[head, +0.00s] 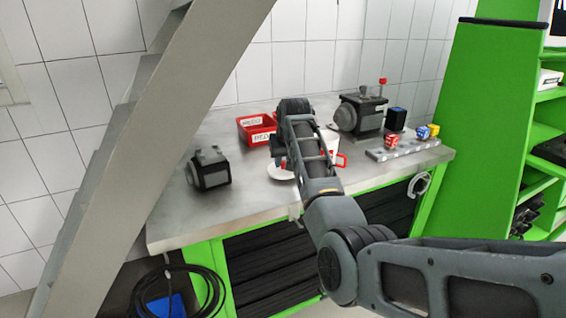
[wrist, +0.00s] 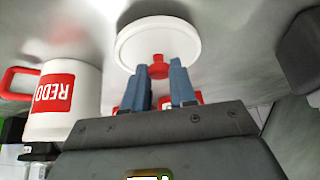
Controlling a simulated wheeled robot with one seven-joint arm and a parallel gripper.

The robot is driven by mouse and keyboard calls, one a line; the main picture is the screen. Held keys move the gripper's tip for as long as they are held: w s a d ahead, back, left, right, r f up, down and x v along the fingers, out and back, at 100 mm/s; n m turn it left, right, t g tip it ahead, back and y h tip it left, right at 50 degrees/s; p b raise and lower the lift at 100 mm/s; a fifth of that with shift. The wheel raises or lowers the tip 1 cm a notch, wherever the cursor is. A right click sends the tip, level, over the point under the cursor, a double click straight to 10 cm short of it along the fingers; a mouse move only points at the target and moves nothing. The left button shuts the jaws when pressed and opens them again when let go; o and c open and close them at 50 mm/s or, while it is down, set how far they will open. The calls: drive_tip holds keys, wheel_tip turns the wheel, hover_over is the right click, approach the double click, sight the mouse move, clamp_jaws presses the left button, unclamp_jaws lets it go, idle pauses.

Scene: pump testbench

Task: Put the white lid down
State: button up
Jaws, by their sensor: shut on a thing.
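The white lid (wrist: 158,40) is a round disc with a red knob (wrist: 158,66), seen in the wrist view just beyond my fingers. My gripper (wrist: 161,72) has its two blue-grey fingers shut on the red knob, one on each side. In the head view the lid (head: 281,171) shows as a white edge to the left of my arm, over the metal tabletop. My arm hides most of the gripper there. I cannot tell whether the lid touches the table. A white mug (wrist: 75,100) with a red handle and red label is beside the gripper.
The metal workbench (head: 255,200) carries a red bin (head: 257,128), a dark pump-like block (head: 208,168) at left, a larger dark machine (head: 360,113) at the back, and a grey holder (head: 402,150) with coloured cubes at right. Bare tabletop lies front left of the lid.

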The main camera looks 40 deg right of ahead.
drive_tip(key=shift+f, duration=0.6)
drive_tip(key=shift+f, duration=0.15)
drive_tip(key=o, duration=0.8)
drive_tip(key=shift+d, duration=0.1)
drive_tip(key=shift+o, duration=0.2)
drive_tip(key=shift+r, duration=0.25)
drive_tip(key=v, duration=1.2)
